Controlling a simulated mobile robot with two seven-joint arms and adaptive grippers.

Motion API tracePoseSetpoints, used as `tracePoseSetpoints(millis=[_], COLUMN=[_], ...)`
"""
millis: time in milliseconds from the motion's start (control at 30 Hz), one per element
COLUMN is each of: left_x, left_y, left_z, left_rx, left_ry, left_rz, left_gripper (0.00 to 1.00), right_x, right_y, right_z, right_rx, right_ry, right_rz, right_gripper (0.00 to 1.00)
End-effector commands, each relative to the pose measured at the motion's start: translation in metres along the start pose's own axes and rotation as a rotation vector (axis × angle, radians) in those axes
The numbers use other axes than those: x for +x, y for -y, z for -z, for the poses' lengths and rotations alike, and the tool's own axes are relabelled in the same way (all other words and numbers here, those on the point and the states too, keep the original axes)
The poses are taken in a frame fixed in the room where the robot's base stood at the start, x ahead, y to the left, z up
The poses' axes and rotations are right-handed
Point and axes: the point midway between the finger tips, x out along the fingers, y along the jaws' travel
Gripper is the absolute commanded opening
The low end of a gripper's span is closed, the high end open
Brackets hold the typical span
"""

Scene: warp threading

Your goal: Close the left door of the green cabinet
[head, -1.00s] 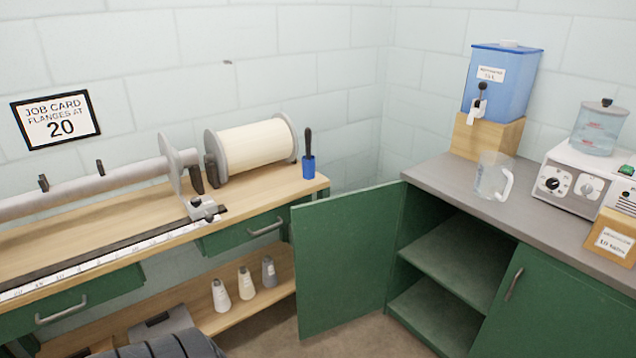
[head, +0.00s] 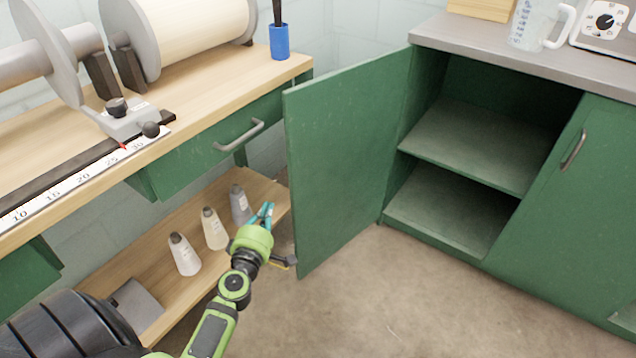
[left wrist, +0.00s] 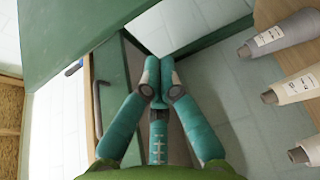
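The green cabinet (head: 455,235) stands at the right with its left door (head: 345,165) swung wide open toward the bench, so the shelves show. The door's free edge is on the left, and no handle shows on the face toward me. My left gripper (head: 265,212) is just left of that edge, near the lower shelf of the bench. Its teal fingers (left wrist: 158,80) come together with nothing between them. In the left wrist view, the door (left wrist: 80,25) fills the upper left, apart from the fingertips. My right gripper is not in view.
The cabinet's right door (head: 560,190) is closed. The wooden bench (head: 215,80) has a drawer handle (head: 238,136) sticking out near the door. Several cones (head: 213,228) stand on its lower shelf. A blue cup (head: 279,42) stands on the bench. The floor (head: 400,300) ahead is clear.

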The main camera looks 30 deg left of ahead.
Motion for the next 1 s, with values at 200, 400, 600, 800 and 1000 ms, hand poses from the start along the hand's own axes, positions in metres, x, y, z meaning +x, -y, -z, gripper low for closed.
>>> tracePoseSetpoints(millis=[200, 400, 600, 800, 1000], left_x=[0.009, 0.043, 0.085, 0.095, 0.081], left_y=[-0.011, -0.012, -0.011, -0.012, -0.013], left_z=[0.007, 0.007, 0.008, -0.002, -0.019], left_rx=[-0.055, -0.051, -0.050, -0.053, -0.052], left_ry=[-0.018, -0.018, -0.017, -0.014, -0.016], left_rz=[-0.035, -0.035, -0.033, -0.029, -0.030], left_gripper=[0.00, 0.00, 0.00, 0.00, 0.00], right_x=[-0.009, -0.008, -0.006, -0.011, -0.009], right_y=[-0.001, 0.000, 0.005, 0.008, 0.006], right_z=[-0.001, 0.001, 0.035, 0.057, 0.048], right_rx=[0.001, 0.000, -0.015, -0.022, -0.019], right_ry=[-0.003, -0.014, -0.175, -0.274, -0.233], right_rz=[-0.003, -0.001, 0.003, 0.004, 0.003], right_gripper=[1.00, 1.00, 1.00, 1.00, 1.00])
